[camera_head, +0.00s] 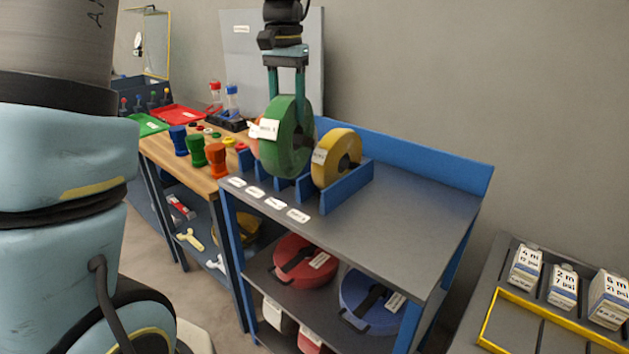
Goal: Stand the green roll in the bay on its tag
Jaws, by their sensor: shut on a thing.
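The green roll (275,150) is upright, with a white label on its left side. My gripper (287,90) is above it, shut on its top edge, fingers pointing down. The roll's lower edge is at the blue dividers of the rack (303,186); I cannot tell whether it rests in a bay or hangs just above. White tags (275,203) lie in a row on the shelf top in front of the bays; their writing is too small to read. A yellow roll (345,150) stands in the bay at the right end. An orange roll (255,128) is mostly hidden behind the green one.
Right of the rack the grey top (410,210) is clear, with a blue raised edge behind. A wooden bench (165,150) with coloured parts stands left. Boxes (563,285) stand at right.

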